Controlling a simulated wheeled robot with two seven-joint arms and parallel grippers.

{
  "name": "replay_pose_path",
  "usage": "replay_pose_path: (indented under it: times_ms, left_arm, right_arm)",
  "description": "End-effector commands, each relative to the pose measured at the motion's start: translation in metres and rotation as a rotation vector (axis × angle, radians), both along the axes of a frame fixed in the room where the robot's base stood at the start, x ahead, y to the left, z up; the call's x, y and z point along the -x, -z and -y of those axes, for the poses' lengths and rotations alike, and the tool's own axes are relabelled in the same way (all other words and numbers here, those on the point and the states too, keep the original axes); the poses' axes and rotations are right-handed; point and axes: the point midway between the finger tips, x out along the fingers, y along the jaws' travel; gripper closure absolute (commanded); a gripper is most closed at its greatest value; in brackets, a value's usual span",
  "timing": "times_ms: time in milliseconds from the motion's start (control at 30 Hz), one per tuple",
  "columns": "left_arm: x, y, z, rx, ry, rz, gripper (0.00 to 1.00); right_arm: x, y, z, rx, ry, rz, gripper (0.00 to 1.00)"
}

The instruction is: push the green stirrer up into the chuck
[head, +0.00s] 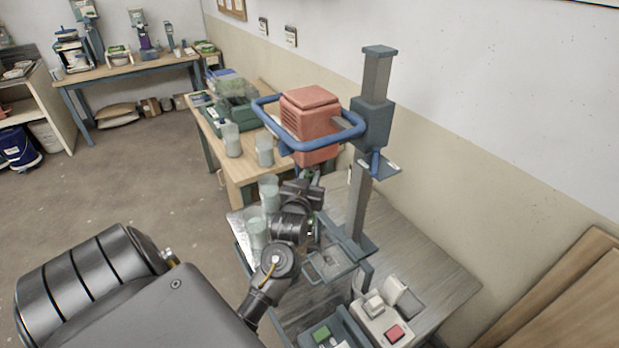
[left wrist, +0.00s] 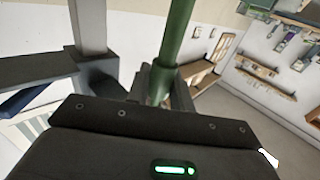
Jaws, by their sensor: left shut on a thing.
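The green stirrer (left wrist: 178,38) is a straight green shaft in the left wrist view, upright but leaning a little, between my left gripper's fingers (left wrist: 160,88). The left gripper (head: 308,184) is shut on it, just below the red mixer head (head: 311,116) in the head view. Only a small bit of green shows there; my gripper and wrist hide most of the stirrer. The chuck under the mixer head is not clearly visible, so I cannot tell whether the stirrer's top touches it. My right gripper is not in view.
A blue ring guard (head: 266,118) surrounds the mixer head, which is carried by a grey column (head: 358,205). Clear beakers (head: 257,232) stand left of my gripper. A control box with a red button (head: 394,332) sits at the front right. The grey bench top (head: 425,255) right of the column is clear.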

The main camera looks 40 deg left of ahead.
Motion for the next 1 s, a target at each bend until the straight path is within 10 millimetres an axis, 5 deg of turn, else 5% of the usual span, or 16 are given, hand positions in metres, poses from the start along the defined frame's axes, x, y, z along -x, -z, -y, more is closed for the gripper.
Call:
replay_pose_path:
  times_ms: [1000]
  left_arm:
    - [0.0000, -0.0096, 0.0000, 0.000, 0.000, 0.001, 1.00]
  right_arm:
    - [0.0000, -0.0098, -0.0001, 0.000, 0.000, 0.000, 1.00]
